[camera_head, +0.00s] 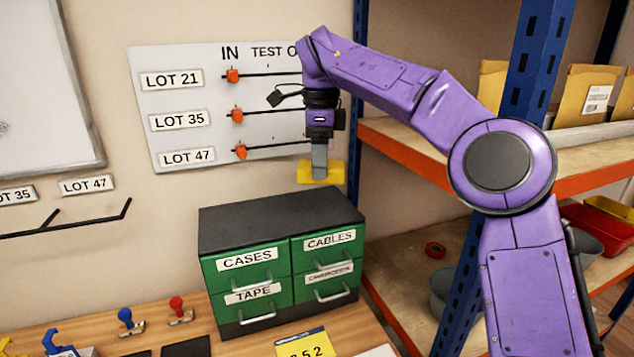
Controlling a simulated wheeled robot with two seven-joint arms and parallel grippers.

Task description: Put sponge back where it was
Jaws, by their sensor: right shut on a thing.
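The yellow sponge (322,175) is in my right gripper (319,160), which points down and is shut on it. My right arm reaches in from the right side of the head camera view. The sponge appears a little above the black top of the drawer cabinet (270,222). I cannot tell the exact gap between the sponge and the cabinet top. My left gripper is not in view.
The cabinet's green drawers look shut. A board (205,88) with sliders hangs on the wall behind. A blue and orange shelf rack (412,142) stands to the right. Stamps (181,312) and a yellow card (303,345) are on the wooden table.

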